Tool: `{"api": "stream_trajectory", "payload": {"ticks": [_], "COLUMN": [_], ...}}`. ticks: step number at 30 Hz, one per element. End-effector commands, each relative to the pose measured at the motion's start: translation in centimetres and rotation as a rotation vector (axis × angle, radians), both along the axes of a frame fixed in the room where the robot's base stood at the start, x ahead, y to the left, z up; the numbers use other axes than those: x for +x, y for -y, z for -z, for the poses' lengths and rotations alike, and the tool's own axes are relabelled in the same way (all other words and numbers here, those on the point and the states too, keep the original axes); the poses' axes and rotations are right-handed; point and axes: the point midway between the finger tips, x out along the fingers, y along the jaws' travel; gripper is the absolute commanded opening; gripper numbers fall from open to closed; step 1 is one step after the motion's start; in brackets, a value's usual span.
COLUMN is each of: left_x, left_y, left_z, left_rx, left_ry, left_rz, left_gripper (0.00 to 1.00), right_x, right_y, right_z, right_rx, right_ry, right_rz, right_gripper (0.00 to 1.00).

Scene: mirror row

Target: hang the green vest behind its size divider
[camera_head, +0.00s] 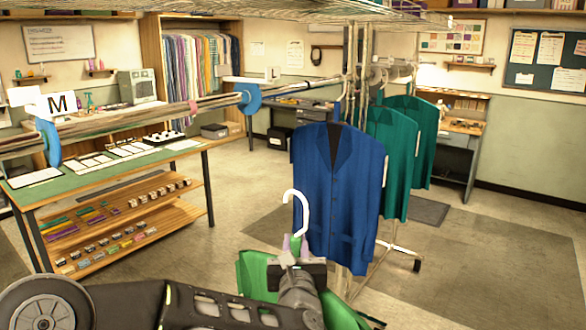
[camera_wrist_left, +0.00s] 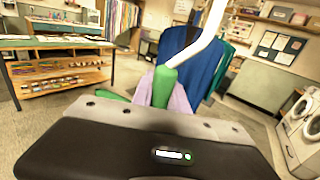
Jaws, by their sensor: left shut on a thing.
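My left gripper (camera_head: 294,256) is shut on the green vest (camera_head: 255,272) at the neck of its hanger, low in the middle of the head view. The white hanger hook (camera_head: 300,205) points up above the jaws; it also shows in the left wrist view (camera_wrist_left: 208,42). The vest is mostly hidden behind my gripper and arm. Two blue disc dividers sit on the long rail (camera_head: 150,117): one (camera_head: 48,142) by the M tag (camera_head: 62,103) at left, one (camera_head: 248,98) by a paler tag (camera_head: 272,74). The held hook is apart from the rail. My right gripper is out of view.
A blue jacket (camera_head: 335,200) and teal garments (camera_head: 395,160) hang right of the held hook, close behind it. A green-topped table (camera_head: 110,165) with shelves stands under the rail at left. Open floor (camera_head: 235,200) lies between table and jackets.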

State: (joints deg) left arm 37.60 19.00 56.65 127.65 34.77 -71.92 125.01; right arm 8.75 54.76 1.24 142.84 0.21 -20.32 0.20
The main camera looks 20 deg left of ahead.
Motion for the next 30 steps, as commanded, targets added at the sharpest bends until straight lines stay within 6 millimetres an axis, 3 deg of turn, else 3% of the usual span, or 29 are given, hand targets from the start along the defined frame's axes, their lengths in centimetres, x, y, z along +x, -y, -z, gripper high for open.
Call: {"api": "stream_trajectory", "payload": {"ticks": [1,6,12,18,30], "left_x": [-0.6,-3.3,-6.8,-8.5,-8.7], "left_y": [0.4,1.2,2.1,2.6,2.6], "left_z": [-3.5,-11.5,-18.0,-20.4,-20.6], "left_rx": [0.007,0.003,0.001,0.002,0.003], "left_ry": [0.019,0.017,0.009,0.001,-0.002], "left_rz": [-0.021,-0.094,-0.129,-0.136,-0.138], "left_gripper": [0.0,0.0,0.0,0.0,0.0], "right_x": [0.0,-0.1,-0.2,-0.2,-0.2], "right_y": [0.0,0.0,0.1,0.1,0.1], "right_z": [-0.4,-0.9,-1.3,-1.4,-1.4], "right_rx": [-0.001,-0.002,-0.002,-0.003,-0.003], "right_ry": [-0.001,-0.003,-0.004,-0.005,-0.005], "right_rz": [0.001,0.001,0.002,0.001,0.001], "right_gripper": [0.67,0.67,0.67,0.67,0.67]}}
